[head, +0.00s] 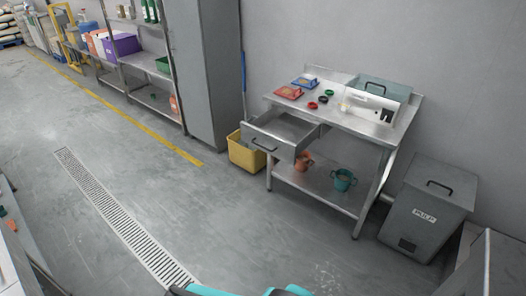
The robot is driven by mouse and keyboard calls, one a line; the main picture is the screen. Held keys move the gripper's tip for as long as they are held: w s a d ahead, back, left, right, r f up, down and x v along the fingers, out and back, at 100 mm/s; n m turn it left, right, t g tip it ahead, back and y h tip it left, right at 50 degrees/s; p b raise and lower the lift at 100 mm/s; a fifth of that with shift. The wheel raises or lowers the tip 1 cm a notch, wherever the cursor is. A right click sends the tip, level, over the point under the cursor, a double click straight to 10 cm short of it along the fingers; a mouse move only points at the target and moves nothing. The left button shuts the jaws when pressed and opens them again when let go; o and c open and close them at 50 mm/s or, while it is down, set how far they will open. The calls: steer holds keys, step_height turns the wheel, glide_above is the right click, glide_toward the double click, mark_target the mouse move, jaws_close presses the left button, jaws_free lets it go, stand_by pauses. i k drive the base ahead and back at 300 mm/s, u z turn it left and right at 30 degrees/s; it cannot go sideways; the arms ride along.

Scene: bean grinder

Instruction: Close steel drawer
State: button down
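The steel drawer (268,142) belongs to the steel workbench (348,119) at right of centre in the head view. It is pulled out to the front left, and its inside is visible and looks empty. A dark handle runs along its front panel. A teal and black part of my own body shows at the bottom edge, far from the drawer. The ends of my gripper cannot be made out there.
A grey PULP bin (427,209) stands right of the bench. A tall grey cabinet (207,75) is at the back. The floor (200,215) before the drawer is clear, with a drain grate (120,222) to the left.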

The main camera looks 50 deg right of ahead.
mark_target(282, 133)
steer(key=z, duration=0.4)
steer(key=i, duration=1.4)
steer(key=u, duration=0.25)
steer(key=k, duration=0.9)
steer(key=z, duration=0.1)
steer(key=i, duration=0.3)
